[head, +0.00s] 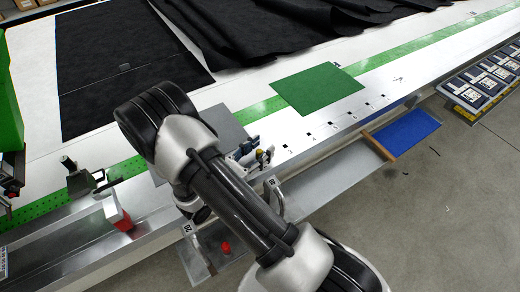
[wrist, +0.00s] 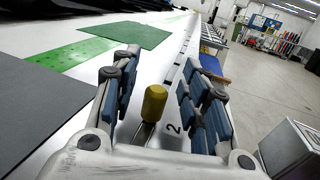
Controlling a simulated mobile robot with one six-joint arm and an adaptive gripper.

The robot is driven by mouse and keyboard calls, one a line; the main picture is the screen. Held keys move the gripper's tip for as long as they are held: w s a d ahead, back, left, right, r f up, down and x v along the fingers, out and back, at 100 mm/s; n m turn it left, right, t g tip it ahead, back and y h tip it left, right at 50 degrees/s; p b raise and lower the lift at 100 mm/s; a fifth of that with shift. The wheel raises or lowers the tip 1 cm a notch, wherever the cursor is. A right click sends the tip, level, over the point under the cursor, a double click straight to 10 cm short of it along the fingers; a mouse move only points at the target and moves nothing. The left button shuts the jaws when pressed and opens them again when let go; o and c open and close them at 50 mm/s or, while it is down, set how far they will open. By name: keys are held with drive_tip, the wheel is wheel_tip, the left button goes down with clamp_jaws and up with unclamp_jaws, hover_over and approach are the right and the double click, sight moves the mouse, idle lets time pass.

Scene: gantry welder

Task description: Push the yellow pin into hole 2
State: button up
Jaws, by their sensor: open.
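The yellow pin (wrist: 154,103) shows in the wrist view as a rounded yellow knob on a metal shank, standing upright beside the printed number 2 (wrist: 173,128). My gripper (wrist: 158,68) is open, with its blue-padded fingers on either side of the pin and a gap on both sides. The pin's lower end and hole 2 are hidden by the gripper's body, so how deep the pin sits cannot be told. In the head view my gripper (head: 250,152) is over the table's metal edge strip, with the small yellow knob (head: 264,153) at its fingers.
A row of small numbered holes (head: 337,125) runs along the metal strip to the right. A green sheet (head: 316,90) and a grey sheet (head: 222,122) lie on the table. A red block (head: 119,216) is at left. A blue panel (head: 406,131) juts out below the edge.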

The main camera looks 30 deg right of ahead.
drive_tip(key=shift+s+f, duration=0.2)
drive_tip(key=shift+f, duration=0.45)
wheel_tip(320, 180, up, 11)
drive_tip(key=shift+w+r, duration=0.15)
drive_tip(key=shift+w, duration=0.05)
drive_tip(key=s+d+r+m+g+y, duration=0.1)
drive_tip(key=s+r+m+g+y, duration=0.25)
drive_tip(key=s+m, duration=0.4)
drive_tip(key=s+r+m+g+y, duration=0.35)
drive_tip(key=s+m, duration=0.25)
drive_tip(key=s, duration=0.3)
drive_tip(key=s+a+r+m+t+y, duration=0.1)
drive_tip(key=a+r+m+t+y, duration=0.1)
drive_tip(key=a+m+t+y, duration=0.1)
drive_tip(key=s+a+r+m+t+y, duration=0.2)
drive_tip(key=a+m+t+y, duration=0.1)
drive_tip(key=a+y, duration=0.4)
drive_tip(key=a+m, duration=0.1)
drive_tip(key=a, duration=0.2)
drive_tip(key=shift+a+m, duration=0.2)
drive_tip(key=shift+m, duration=0.15)
